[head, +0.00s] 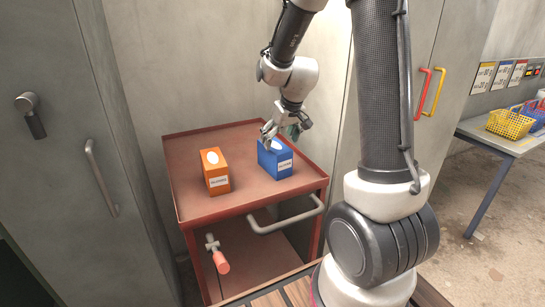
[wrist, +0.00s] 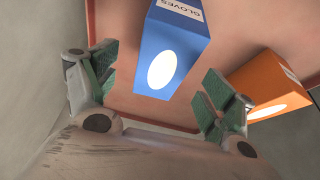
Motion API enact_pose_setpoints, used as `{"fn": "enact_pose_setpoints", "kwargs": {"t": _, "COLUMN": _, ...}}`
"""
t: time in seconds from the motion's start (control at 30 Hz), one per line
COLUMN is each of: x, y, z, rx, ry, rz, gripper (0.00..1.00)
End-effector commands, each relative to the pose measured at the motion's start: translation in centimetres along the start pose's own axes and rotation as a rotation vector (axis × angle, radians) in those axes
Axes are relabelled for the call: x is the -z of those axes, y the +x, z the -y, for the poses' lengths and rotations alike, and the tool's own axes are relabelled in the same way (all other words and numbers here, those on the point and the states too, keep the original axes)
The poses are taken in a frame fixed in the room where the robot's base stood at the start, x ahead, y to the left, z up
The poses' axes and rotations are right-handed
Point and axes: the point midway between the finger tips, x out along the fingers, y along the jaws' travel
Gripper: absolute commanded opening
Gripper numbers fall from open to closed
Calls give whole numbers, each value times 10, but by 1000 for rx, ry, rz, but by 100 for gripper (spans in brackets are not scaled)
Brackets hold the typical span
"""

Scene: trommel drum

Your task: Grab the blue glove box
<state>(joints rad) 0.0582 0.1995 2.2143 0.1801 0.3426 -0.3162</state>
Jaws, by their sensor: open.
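The blue glove box (head: 275,160) stands upright on the top of a red cart (head: 240,203), towards its back right. It has a white oval opening on top and a white label on its front. In the wrist view the blue glove box (wrist: 172,45) shows top centre, in the gap between my fingers. My gripper (head: 279,133) is just above the box, pointing down. In the wrist view my gripper (wrist: 155,93) is open, with green-grey pads on either side, and nothing is held. Whether a finger touches the box cannot be told.
An orange glove box (head: 214,172) stands left of the blue one, and shows at the right in the wrist view (wrist: 268,88). The cart has a raised rim and a front handle (head: 286,216). Grey cabinets flank it. A table (head: 500,138) with baskets stands far right.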

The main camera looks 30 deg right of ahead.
Motion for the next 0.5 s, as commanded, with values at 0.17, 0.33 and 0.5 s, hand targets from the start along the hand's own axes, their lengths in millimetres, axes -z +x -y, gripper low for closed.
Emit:
{"fn": "enact_pose_setpoints", "kwargs": {"t": 0.17, "x": -1, "y": 23, "z": 2, "rx": 1, "ry": 0, "rz": 4, "gripper": 83}}
{"fn": "enact_pose_setpoints", "kwargs": {"t": 0.33, "x": -1, "y": 51, "z": 5, "rx": 0, "ry": 0, "rz": 5, "gripper": 83}}
{"fn": "enact_pose_setpoints", "kwargs": {"t": 0.5, "x": 0, "y": 66, "z": 4, "rx": 0, "ry": 1, "rz": 2, "gripper": 83}}
